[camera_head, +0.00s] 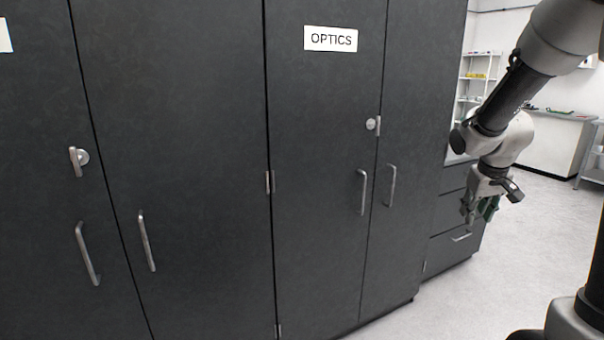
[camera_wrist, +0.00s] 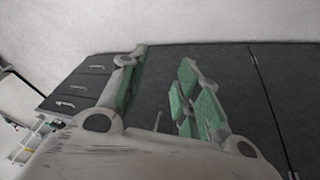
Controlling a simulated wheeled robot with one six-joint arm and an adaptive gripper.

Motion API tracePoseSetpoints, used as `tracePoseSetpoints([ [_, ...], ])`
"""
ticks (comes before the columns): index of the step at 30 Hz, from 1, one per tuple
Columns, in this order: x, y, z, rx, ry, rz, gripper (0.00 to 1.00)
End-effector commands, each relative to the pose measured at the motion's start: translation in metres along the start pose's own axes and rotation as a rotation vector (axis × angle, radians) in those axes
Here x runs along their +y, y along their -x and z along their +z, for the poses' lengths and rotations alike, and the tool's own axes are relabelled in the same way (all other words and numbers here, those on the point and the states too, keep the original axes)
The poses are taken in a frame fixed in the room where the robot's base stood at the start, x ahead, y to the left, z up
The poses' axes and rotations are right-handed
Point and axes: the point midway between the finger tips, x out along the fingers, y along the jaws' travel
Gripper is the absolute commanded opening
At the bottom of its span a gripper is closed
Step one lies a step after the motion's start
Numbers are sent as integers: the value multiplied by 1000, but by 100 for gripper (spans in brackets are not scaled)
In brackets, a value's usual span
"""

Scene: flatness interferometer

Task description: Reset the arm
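My arm shows at the right of the head view, bent, with its links running down to the gripper. My gripper (camera_head: 482,208) hangs in front of the drawer unit, to the right of the dark cabinets. In the wrist view my gripper (camera_wrist: 165,75) has its two fingers with green pads spread well apart. The space between them is empty, and only the dark cabinet front shows behind.
Tall dark cabinets (camera_head: 180,120) fill the left and middle, one labelled OPTICS (camera_head: 331,39), with doors closed. A drawer unit (camera_head: 452,215) stands beside them. White shelves (camera_head: 478,75) and a bench (camera_head: 560,115) stand farther back. Open floor (camera_head: 530,260) lies at the right.

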Motion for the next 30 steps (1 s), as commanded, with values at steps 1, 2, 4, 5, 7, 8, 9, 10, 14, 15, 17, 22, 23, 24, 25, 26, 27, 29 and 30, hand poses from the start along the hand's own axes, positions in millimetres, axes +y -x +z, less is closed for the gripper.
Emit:
tracePoseSetpoints([
  [1, -6, 27, 32, -54, -15, -9, 33],
  [2, -11, 41, 53, -92, -23, -19, 33],
  [4, -23, 72, 98, -162, -39, -47, 33],
  [5, -28, 85, 115, -182, -45, -61, 33],
  [7, -41, 110, 152, -215, -56, -94, 33],
  [8, -46, 120, 165, -218, -60, -107, 33],
  [9, -52, 131, 180, -214, -66, -124, 33],
  [10, -56, 138, 189, -204, -69, -134, 33],
  [14, -65, 161, 204, -99, -72, -158, 33],
  [15, -65, 168, 204, -67, -68, -158, 33],
  [17, -65, 176, 204, -26, -63, -159, 33],
  [22, -66, 186, 202, 27, -56, -161, 33],
  [23, -66, 186, 202, 27, -56, -161, 33],
  [24, -66, 186, 202, 27, -56, -161, 33],
  [25, -66, 186, 202, 27, -56, -161, 33],
  [26, -66, 186, 202, 27, -56, -161, 33],
  [27, -66, 186, 202, 27, -56, -161, 33],
  [29, -66, 186, 202, 27, -56, -161, 33],
  [30, -66, 186, 202, 27, -56, -161, 33],
])
